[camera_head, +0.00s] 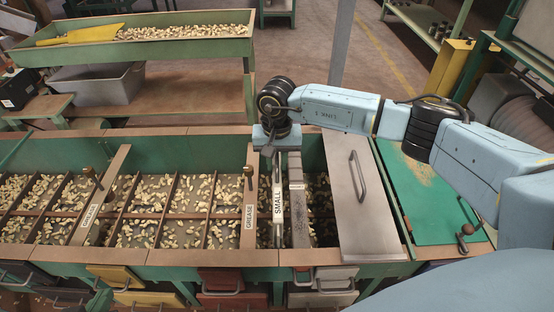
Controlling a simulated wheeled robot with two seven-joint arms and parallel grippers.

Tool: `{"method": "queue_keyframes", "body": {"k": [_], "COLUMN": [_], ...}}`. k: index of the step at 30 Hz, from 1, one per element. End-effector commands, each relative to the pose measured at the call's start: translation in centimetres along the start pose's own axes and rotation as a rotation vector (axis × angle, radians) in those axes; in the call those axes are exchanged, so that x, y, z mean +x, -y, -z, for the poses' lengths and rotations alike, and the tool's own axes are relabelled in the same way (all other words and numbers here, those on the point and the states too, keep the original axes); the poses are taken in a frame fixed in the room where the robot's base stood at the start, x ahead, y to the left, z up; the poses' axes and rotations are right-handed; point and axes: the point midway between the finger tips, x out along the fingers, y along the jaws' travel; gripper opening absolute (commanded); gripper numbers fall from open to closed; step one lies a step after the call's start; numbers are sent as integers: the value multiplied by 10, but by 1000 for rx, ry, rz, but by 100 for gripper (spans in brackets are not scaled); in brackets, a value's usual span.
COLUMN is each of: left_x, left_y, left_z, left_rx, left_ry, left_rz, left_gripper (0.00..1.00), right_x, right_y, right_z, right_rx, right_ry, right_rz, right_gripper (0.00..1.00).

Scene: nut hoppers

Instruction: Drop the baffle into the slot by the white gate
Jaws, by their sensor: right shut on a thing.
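My right gripper (279,152) reaches in from the right and is over the far part of the long green hopper bin (207,257). It is shut on the baffle (279,215), a thin upright plate seen almost edge-on, with a white strip reading SMALL. The baffle runs front to back over the bin, just left of a grey metal bar (299,215). Its lower edge is hidden, so I cannot tell whether it is in a slot. The white gate (334,278) is at the bin's front, below and right of the baffle. My left gripper is out of view.
A steel lid (355,195) with a handle covers the bin's right end. Crossbars reading GREASE (249,210) and (90,212) carry upright knobs. Red (225,280) and yellow (117,277) gates line the front. A tray (185,33) with a yellow scoop stands behind.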

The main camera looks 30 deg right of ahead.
Motion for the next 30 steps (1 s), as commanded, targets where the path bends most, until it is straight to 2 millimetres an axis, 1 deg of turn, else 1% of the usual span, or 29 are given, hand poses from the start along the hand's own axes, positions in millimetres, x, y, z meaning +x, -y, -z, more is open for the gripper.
{"method": "queue_keyframes", "body": {"k": [30], "left_x": [18], "left_y": [0], "left_z": [-25], "left_rx": [0], "left_ry": [0], "left_rz": [0], "left_gripper": [0], "right_x": [38], "right_y": [1], "right_z": [1], "right_rx": [0], "right_ry": [-2], "right_rz": [2], "right_gripper": [0]}}
